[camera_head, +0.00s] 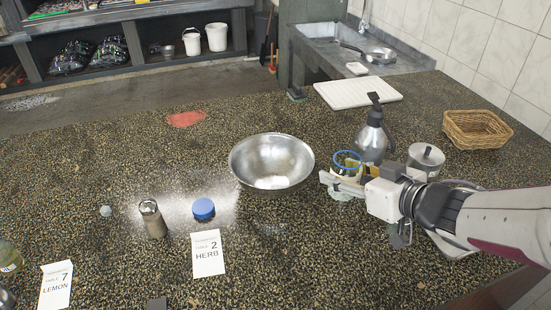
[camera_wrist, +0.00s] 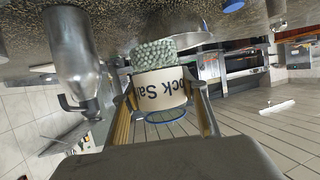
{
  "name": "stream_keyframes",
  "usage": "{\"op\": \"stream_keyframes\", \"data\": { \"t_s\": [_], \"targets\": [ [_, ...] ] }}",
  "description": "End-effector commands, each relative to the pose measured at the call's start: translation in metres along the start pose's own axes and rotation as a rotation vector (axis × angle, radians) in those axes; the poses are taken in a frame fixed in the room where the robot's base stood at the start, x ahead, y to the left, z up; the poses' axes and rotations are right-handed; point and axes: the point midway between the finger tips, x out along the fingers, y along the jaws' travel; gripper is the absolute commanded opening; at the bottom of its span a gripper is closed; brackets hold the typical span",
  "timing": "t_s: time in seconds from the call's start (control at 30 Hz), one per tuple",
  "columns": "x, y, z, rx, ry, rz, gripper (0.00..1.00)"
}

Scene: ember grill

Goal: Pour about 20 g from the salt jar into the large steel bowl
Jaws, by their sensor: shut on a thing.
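The salt jar (camera_head: 346,160) is a clear jar with a blue rim, open at the top and upright. The wrist view, which is upside down, shows its pale "Rock Salt" label (camera_wrist: 160,92) and greyish grains in its lower part. My gripper (camera_head: 345,183) is shut around the jar at the label, one finger on each side. I cannot tell whether the jar's base touches the counter. The large steel bowl (camera_head: 271,160) stands on the counter just left of the jar. Its inside looks empty. A blue lid (camera_head: 203,208) lies left of the bowl.
A steel pump bottle (camera_head: 371,138) stands close behind the jar. A lidded metal pot (camera_head: 426,160) and wicker basket (camera_head: 477,129) are to the right. A shaker (camera_head: 152,218) and a "2 HERB" card (camera_head: 207,254) are at left. The counter in front of the bowl is clear.

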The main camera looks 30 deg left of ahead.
Motion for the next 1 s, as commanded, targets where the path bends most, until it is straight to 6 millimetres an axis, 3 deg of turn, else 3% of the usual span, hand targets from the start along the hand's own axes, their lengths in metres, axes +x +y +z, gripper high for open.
{"op": "stream_keyframes", "data": {
  "t_s": [0.33,0.67,1.0],
  "targets": [
    [-0.014,0.0,-0.035,-0.003,0.003,0.002,0.15],
    [0.024,-0.006,-0.052,-0.015,0.008,0.007,0.15],
    [0.077,-0.024,-0.078,-0.024,0.017,0.014,0.15]
  ]
}}
